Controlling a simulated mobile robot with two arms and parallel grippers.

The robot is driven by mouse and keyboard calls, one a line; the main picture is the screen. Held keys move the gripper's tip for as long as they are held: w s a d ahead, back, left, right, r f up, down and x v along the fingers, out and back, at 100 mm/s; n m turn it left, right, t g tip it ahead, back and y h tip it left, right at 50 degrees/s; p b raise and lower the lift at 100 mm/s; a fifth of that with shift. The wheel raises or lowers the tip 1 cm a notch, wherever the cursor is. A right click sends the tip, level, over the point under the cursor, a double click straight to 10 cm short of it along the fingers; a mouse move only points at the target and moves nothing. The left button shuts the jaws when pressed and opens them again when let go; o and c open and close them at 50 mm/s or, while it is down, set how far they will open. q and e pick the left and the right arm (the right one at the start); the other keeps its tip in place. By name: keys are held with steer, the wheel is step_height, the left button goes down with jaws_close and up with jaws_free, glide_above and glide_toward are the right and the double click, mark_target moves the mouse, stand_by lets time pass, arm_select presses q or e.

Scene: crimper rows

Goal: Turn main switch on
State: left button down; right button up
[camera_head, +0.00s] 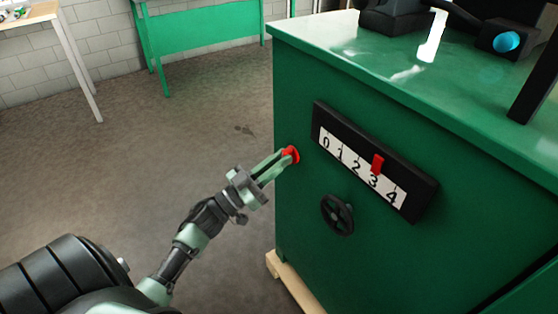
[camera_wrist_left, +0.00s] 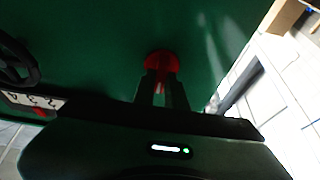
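The main switch appears to be the red knob (camera_head: 291,154) on the side of the green cabinet (camera_head: 300,215), left of the numbered scale. My left gripper (camera_head: 283,160) reaches it from the left, with its fingertips at the knob. In the left wrist view the red knob (camera_wrist_left: 162,62) sits at the tips of my left gripper's fingers (camera_wrist_left: 162,85), which are close together. I cannot tell whether they grip it or only touch it. My right gripper is not in view.
A black-framed scale (camera_head: 360,165) marked 0 to 4 has a red slider (camera_head: 377,164) near 3. A black handwheel (camera_head: 337,215) is below it. Black equipment (camera_head: 400,18) stands on the cabinet top. The floor (camera_head: 150,150) at left is clear.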

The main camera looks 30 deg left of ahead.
arm_select(q)
steer(key=shift+m, duration=0.4)
steer(key=shift+a+m+g+h+p, duration=0.1)
steer(key=shift+m+g+h+p, duration=0.9)
steer(key=shift+m, duration=2.65)
steer(key=shift+d+m+g+h+b, duration=0.1)
steer(key=shift+m+g+h, duration=0.35)
steer(key=shift+m+g, duration=2.2)
steer(key=shift+a+m+g+h+p, duration=0.1)
steer(key=shift+m+g+h+p, duration=0.5)
steer(key=shift+m, duration=4)
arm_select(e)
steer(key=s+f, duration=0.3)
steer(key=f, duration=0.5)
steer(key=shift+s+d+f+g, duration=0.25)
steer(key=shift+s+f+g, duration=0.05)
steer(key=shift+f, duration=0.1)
arm_select(q)
steer(key=shift+t, duration=0.25)
steer(key=c, duration=1.4)
jaws_free()
steer(key=shift+c, duration=0.2)
